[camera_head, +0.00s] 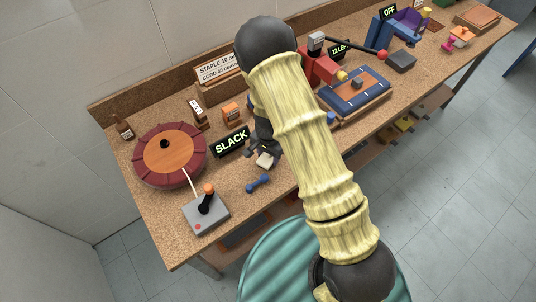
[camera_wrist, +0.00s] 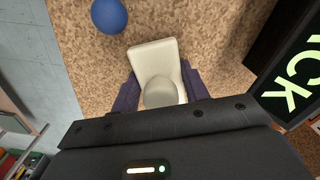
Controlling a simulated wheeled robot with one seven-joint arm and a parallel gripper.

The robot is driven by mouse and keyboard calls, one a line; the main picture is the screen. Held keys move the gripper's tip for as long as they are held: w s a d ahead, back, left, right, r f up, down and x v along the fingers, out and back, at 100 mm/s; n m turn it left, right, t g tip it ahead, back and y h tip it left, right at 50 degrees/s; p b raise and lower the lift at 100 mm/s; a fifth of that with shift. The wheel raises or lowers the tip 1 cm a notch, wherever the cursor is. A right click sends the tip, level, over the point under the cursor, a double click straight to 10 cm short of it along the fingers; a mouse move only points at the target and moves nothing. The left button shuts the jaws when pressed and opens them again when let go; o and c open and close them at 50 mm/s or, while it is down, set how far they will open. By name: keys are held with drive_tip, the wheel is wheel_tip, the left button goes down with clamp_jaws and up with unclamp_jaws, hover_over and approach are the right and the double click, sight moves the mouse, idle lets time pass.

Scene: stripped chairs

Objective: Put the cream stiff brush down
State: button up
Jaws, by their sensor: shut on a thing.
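The cream stiff brush (camera_wrist: 156,62) is between the two dark fingers of my gripper (camera_wrist: 160,88) in the wrist view. The fingers are shut on it. In the head view the brush (camera_head: 266,160) shows as a small cream block under my gripper (camera_head: 262,148), over the cork-topped bench (camera_head: 240,196). I cannot tell whether the brush touches the bench top. Much of my gripper is hidden behind my arm in the head view.
A blue dumbbell-shaped thing (camera_head: 258,183) lies close by. A SLACK display (camera_head: 231,142) stands just left of my gripper. A round red-rimmed stand (camera_head: 171,154) and a grey joystick box (camera_head: 206,211) are farther left.

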drive_tip(key=o, duration=1)
drive_tip(key=shift+c, duration=0.2)
drive_tip(key=shift+w+a+r, duration=0.1)
drive_tip(key=shift+r, duration=0.2)
wheel_tip(320, 180, up, 12)
drive_tip(key=shift+f+b, duration=0.2)
drive_tip(key=shift+b, duration=0.15)
drive_tip(key=s+d+r+n+t, duration=0.2)
drive_tip(key=s+d+r+n, duration=0.4)
drive_tip(key=s+d+r, duration=0.6)
drive_tip(key=shift+s+d+r+n+t, duration=0.3)
drive_tip(key=shift+d+r, duration=0.2)
drive_tip(key=shift+d, duration=0.4)
